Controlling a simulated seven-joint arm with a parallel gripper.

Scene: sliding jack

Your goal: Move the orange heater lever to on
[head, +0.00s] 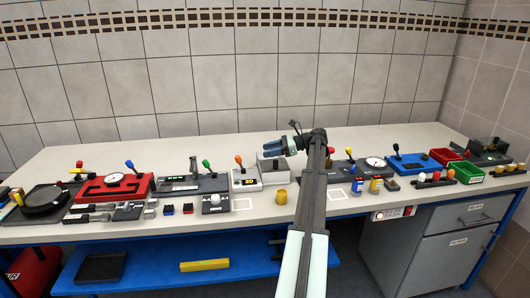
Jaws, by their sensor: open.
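The orange-knobbed lever (239,160) stands up from a small white box (246,180) with a dark display showing yellow characters, near the middle of the bench. The box's label is too small to read. My gripper (264,147) is above and to the right of the orange knob, its blue-grey fingers pointing left. It is open, with nothing seen between the fingers, and appears apart from the lever. My arm reaches up from the lower middle of the view and hides part of the bench to the right.
A grey box (272,168) stands right of the white box, below my gripper. A green-knobbed lever (207,165) is to the left. A yellow cup (281,196) and a grey box with a white knob (215,203) are in front. A marked square (242,204) lies bare.

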